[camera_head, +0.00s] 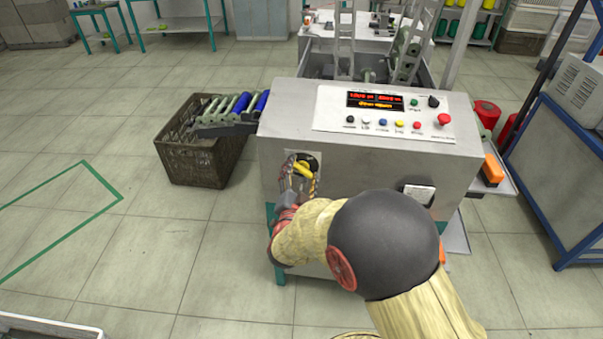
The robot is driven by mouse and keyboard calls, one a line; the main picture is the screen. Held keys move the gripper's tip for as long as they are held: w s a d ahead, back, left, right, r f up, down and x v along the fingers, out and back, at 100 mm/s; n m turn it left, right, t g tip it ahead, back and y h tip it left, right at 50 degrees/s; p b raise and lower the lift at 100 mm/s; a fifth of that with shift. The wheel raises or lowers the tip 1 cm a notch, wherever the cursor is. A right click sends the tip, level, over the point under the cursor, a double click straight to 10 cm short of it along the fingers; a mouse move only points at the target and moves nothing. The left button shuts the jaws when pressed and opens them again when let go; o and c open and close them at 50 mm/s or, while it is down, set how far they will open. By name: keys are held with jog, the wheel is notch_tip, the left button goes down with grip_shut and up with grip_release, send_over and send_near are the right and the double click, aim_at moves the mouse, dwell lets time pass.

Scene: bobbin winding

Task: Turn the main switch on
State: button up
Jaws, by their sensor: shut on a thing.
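The main switch (305,165) is on the left of the front face of the grey winding machine (350,160). It has a black round part and a yellow handle, set on a worn plate. My gripper (294,196) is at the lower part of this switch, in front of the plate. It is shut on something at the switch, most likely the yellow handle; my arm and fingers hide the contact. The machine's display (375,100) is lit with red and yellow text.
Coloured buttons and a red knob (444,119) sit on the top panel. A blue frame (560,170) stands at the right. The tiled floor at the left is clear.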

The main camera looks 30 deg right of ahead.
jog(key=shift+f+m, duration=0.1)
jog(key=shift+m, duration=2.1)
jog(key=o, duration=1.2)
jog(key=shift+c, duration=0.2)
jog(key=shift+s, duration=0.1)
jog(key=v, duration=1.2)
